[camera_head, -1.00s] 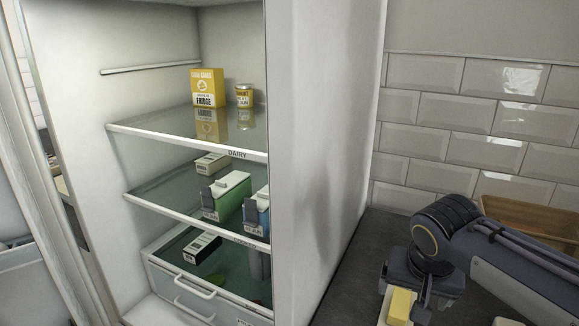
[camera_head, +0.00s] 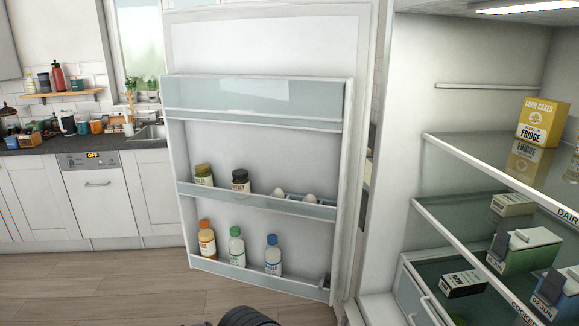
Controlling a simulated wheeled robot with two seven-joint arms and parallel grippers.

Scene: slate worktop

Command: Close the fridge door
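The fridge door (camera_head: 262,50) stands wide open, swung out to the left of the fridge (camera_head: 420,60). Its inner side faces me, with a pale bin at the top and two racks below. The racks hold jars, eggs and several bottles, including an orange one (camera_head: 206,240) and a blue-labelled one (camera_head: 273,256). The door's hinge side is at the right, next to the fridge's left wall. Only a dark rounded part, probably of my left arm, shows at the bottom edge. Neither gripper is in view.
Inside the fridge, a yellow carton (camera_head: 542,121) stands on the upper shelf and a green carton (camera_head: 522,250) lower down. White kitchen cabinets (camera_head: 150,190) and a counter stand behind at the left. The wooden floor (camera_head: 110,285) left of the door is clear.

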